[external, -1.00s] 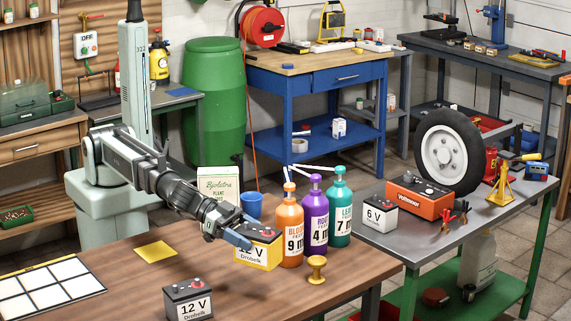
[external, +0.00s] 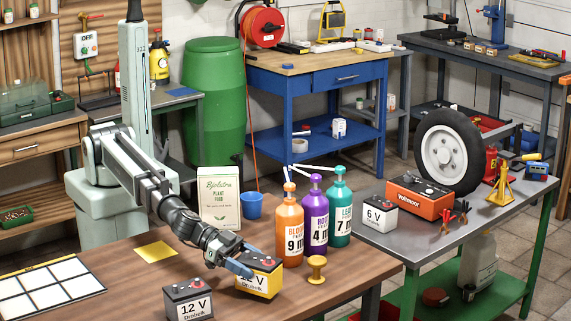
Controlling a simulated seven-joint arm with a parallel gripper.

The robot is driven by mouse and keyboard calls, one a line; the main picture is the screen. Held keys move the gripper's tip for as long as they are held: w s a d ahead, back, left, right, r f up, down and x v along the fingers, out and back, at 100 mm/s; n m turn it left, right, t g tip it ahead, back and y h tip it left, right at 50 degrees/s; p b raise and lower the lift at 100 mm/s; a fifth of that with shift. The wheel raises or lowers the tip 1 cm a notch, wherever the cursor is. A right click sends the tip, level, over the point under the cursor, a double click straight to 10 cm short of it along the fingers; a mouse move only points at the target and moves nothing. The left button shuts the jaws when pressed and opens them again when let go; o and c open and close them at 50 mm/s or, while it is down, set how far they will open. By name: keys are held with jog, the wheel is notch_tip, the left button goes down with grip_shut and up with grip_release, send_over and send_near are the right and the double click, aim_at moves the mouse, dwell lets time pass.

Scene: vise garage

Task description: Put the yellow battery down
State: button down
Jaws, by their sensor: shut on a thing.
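The yellow battery (external: 258,281) is a small yellow box with a white "12 V" label and a dark top with a red terminal. It is at the front right of the brown wooden table (external: 120,262). My gripper (external: 246,268) reaches it from the upper left, with blue fingertips shut on its top. The battery is upright or nearly so; I cannot tell whether its underside touches the table. A grey 12 V battery (external: 188,300) stands just left of it, with a small gap between them.
Orange (external: 290,230), purple (external: 314,220) and teal (external: 339,212) bottles stand behind to the right. A brass knob-like object (external: 317,269) is right of the battery. A plant food box (external: 219,198), blue cup (external: 252,205), yellow square (external: 156,251) and white grid sheet (external: 45,285) are also on the table.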

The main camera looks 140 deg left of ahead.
jog(key=shift+f, duration=0.8)
grip_release()
jog(key=shift+f, duration=0.15)
jog(key=v, duration=0.7)
jog(key=shift+s+r, duration=0.25)
jog(key=shift+s, duration=0.05)
